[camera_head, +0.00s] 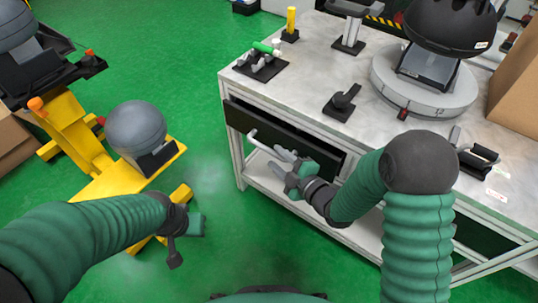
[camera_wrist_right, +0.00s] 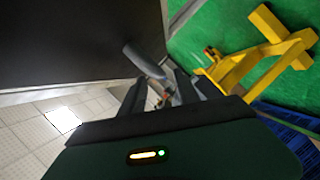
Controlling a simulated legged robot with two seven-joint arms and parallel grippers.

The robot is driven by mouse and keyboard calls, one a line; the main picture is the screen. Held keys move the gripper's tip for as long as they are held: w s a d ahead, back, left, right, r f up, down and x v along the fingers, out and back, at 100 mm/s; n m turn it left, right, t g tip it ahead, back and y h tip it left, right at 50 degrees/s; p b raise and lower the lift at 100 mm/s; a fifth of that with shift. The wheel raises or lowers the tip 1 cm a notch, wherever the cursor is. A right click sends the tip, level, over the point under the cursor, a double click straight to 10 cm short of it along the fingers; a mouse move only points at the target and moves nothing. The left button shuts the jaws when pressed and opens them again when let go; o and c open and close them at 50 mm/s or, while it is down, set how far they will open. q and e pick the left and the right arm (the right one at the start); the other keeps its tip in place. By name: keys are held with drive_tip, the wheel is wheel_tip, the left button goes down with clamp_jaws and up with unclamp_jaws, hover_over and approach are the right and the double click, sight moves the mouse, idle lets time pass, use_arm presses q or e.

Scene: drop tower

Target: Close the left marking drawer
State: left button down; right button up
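The left drawer (camera_head: 290,138) has a dark front below the left part of the worktop. A pale bar handle (camera_head: 268,145) stands out from it. How far the drawer stands out is hard to tell. My right gripper (camera_head: 279,161) is open at the right end of the handle, fingers pointing left. In the right wrist view, the right gripper (camera_wrist_right: 160,90) has its fingers apart, with the handle (camera_wrist_right: 143,60) just beyond and between them; contact is unclear. The dark drawer front (camera_wrist_right: 75,40) fills the upper left there. My left gripper (camera_head: 180,240) hangs low at left, its fingers unclear.
The workbench (camera_head: 325,65) carries a green-and-white item on a black stand (camera_head: 262,62), a small black holder (camera_head: 342,103) and a round grey base (camera_head: 425,90) with a black dome. A yellow frame (camera_head: 115,180) with a grey dome stands at left. Green floor lies between.

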sight(269, 152)
drive_tip(key=b+x, duration=0.1)
drive_tip(key=x, duration=0.4)
drive_tip(key=shift+c, duration=0.4)
drive_tip(key=c, duration=0.7)
clamp_jaws()
drive_tip(key=shift+s+f, duration=0.1)
drive_tip(key=shift+f, duration=0.05)
